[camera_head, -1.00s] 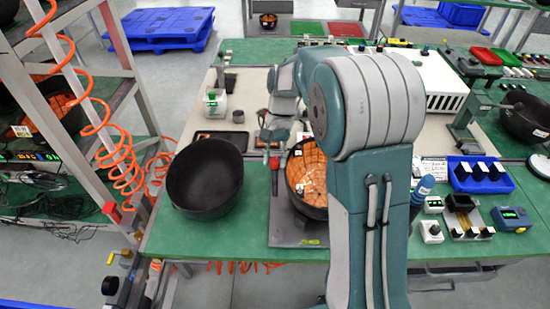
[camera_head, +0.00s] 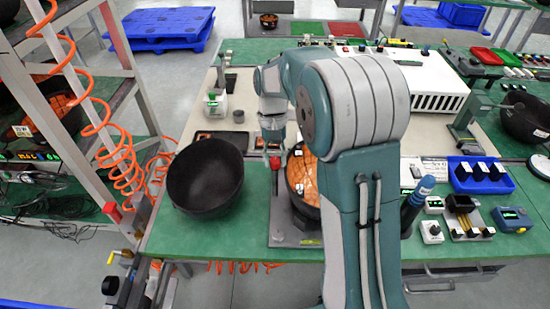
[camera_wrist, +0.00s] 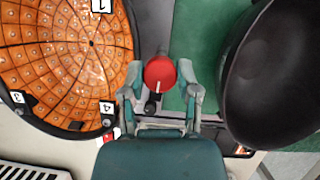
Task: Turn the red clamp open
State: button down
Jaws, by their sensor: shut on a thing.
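In the head view the red clamp (camera_head: 275,163) is a small red spot at the left side of the fixture plate (camera_head: 283,226). My gripper (camera_head: 273,148) is directly above it there, and its fingers are partly hidden. An orange-lined round bowl (camera_wrist: 65,55) with number tags is on the fixture beside the clamp.
An empty black bowl (camera_head: 205,180) stands close to the left of the clamp; it also shows at the right of the wrist view (camera_wrist: 280,75). A blue tray (camera_head: 480,175) and small devices lie at the right. Green table surface (camera_head: 190,240) is clear in front.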

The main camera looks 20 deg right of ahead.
jog(key=shift+w, duration=0.1)
jog(key=shift+c, duration=1.7)
grip_release()
jog(key=v, duration=1.1)
jog(key=shift+w+r, duration=0.2)
jog(key=shift+r, duration=0.2)
jog(key=shift+a, duration=0.1)
